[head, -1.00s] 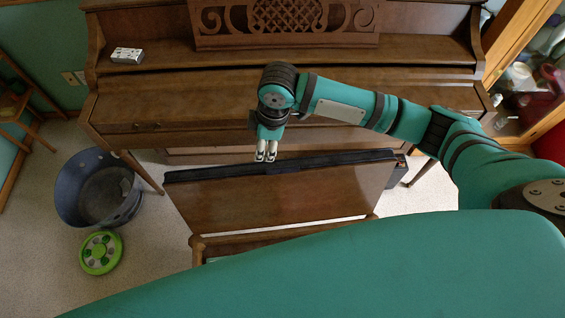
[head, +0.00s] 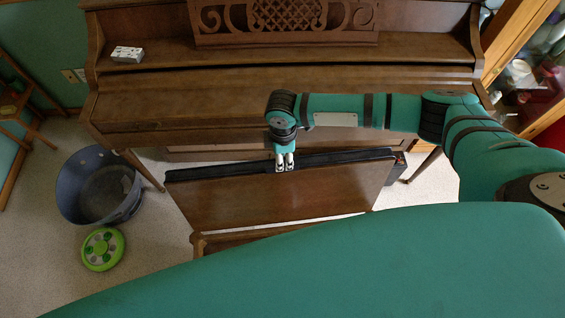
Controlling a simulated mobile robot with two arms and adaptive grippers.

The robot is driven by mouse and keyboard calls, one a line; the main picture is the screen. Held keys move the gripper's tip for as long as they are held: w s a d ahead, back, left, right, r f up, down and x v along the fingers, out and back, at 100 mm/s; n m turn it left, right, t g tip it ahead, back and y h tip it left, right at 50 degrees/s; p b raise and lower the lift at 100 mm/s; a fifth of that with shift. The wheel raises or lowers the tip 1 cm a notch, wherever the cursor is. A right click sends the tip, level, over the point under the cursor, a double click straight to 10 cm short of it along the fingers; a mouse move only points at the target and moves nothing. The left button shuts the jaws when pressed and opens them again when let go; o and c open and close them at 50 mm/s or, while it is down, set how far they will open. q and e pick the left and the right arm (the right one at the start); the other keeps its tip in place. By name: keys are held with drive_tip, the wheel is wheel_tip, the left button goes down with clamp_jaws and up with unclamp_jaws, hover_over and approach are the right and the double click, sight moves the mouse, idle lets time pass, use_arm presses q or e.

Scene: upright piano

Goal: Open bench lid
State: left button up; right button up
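The bench lid (head: 285,195) stands raised, its flat wooden face turned toward me and its dark padded edge (head: 215,170) along the top. It is tilted up steeply above the bench body (head: 225,240), of which only a wooden corner and rim show. My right gripper (head: 285,168) comes in from the right and points down at the middle of the lid's top edge. Its two pale fingers are close together with nothing visible between them. They overlap the dark edge; whether they touch it I cannot tell. My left gripper is not in view.
The upright piano (head: 230,95) stands close behind the lid. A blue-grey bin (head: 75,190) and a green round object (head: 103,249) are on the carpet at left. A small patterned box (head: 127,54) lies on the piano. A wooden cabinet (head: 510,45) stands at right.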

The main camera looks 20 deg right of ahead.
drive_tip(key=shift+f, duration=2.4)
clamp_jaws()
